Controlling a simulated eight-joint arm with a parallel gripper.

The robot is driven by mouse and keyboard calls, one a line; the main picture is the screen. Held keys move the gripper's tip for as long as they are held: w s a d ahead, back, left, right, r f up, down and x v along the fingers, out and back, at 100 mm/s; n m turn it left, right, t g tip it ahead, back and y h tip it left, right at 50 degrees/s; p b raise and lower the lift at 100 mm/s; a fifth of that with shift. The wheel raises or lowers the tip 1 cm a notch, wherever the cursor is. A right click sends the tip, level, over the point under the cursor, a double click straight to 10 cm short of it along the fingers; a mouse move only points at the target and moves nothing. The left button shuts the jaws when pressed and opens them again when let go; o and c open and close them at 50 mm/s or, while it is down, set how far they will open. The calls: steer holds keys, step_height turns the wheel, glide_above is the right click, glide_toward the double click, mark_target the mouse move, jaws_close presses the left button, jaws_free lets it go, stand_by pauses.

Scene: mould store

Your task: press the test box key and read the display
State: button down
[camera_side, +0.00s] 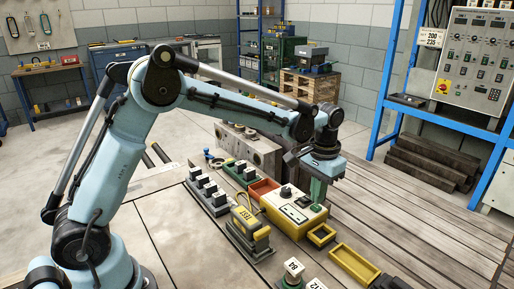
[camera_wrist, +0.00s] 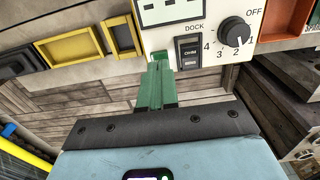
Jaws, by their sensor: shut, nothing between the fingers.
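The test box (camera_side: 284,214) is yellow with a pale top panel and stands on the bench in the side view. Its panel also shows in the wrist view (camera_wrist: 212,32), with a dark dial knob (camera_wrist: 234,31) numbered 1 to 4 and OFF. A dark key (camera_wrist: 188,51) marked OHM sits left of the knob. The display (camera_wrist: 170,12) is cut by the frame's top edge, and its reading is not clear. My gripper (camera_wrist: 160,58) has green fingers, shut and empty. Its tips appear over the panel's lower left edge, left of the key; whether they touch cannot be told.
Yellow trays (camera_side: 354,265) lie right of the box, and an orange bin (camera_side: 263,189) lies behind it. A yellow labelled block (camera_side: 249,224) stands to its left, near a rack of dark-and-white pieces (camera_side: 207,191). The slatted bench at right (camera_side: 408,213) is clear.

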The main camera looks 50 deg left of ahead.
steer(key=shift+r, duration=2.6)
steer(key=s+a+t, duration=0.1)
steer(key=s+t, duration=0.1)
steer(key=s, duration=0.4)
steer(key=s+a+r+t, duration=0.1)
steer(key=s+a+t, duration=0.1)
steer(key=s, duration=0.4)
steer(key=s+a+t, duration=0.1)
steer(key=s+t, duration=0.1)
steer(key=s, duration=0.3)
steer(key=shift+s+a+r+t, duration=0.2)
steer(key=shift+s+a+t, duration=0.2)
steer(key=shift+s+f, duration=0.2)
